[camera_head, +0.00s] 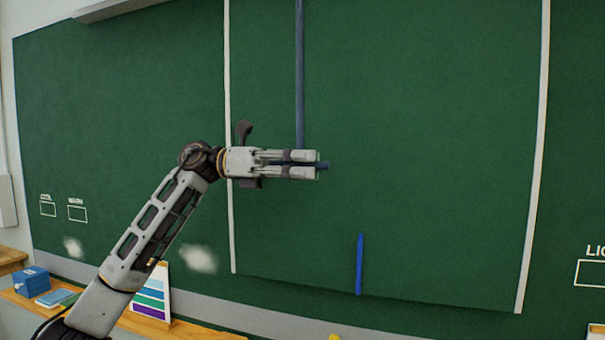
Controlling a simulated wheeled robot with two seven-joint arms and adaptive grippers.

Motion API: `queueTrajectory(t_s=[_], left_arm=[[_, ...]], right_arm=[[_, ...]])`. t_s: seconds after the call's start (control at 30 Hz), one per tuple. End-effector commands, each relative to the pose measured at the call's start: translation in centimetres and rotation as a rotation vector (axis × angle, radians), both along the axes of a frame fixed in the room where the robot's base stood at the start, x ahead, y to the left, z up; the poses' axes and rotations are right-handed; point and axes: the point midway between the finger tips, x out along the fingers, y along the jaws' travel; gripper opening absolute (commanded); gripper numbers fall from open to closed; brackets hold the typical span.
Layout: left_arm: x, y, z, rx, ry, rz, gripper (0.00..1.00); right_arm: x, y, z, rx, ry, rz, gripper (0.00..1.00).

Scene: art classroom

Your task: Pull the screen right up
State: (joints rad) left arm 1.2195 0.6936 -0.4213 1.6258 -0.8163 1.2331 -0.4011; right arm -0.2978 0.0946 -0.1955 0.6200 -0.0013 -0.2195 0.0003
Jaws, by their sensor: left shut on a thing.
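A green panel (450,150), which looks like the screen, hangs in front of the green board between two upright white rails. Its lower edge is near the bottom of the rails. A long dark blue upright strip (299,70) comes down from the top of the view to my left gripper (308,164). How this end joins the strip is hidden by the fingers. A separate bright blue upright bar (360,265) is at the panel's lower edge. My right gripper is not in view.
The left white rail (229,220) passes by my left wrist; the right white rail (538,150) is clear. A wooden ledge (190,329) below the board holds a blue box (31,282) and a color chart card (152,295).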

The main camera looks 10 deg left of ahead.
Motion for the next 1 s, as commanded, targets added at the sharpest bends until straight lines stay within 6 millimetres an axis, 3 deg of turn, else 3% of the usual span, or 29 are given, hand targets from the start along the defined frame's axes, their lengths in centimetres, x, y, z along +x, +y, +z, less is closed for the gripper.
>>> queueTrajectory(t_s=[0.1,0.4,1.0], left_arm=[[0.2,0.1,2.0,-0.003,0.005,0.005,0.0],[0.2,0.1,5.0,-0.003,0.004,0.004,0.0],[0.1,0.2,6.3,-0.01,0.002,0.007,0.0]], right_arm=[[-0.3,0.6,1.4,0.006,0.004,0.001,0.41],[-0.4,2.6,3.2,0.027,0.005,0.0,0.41],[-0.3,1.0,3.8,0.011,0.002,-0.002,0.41]])
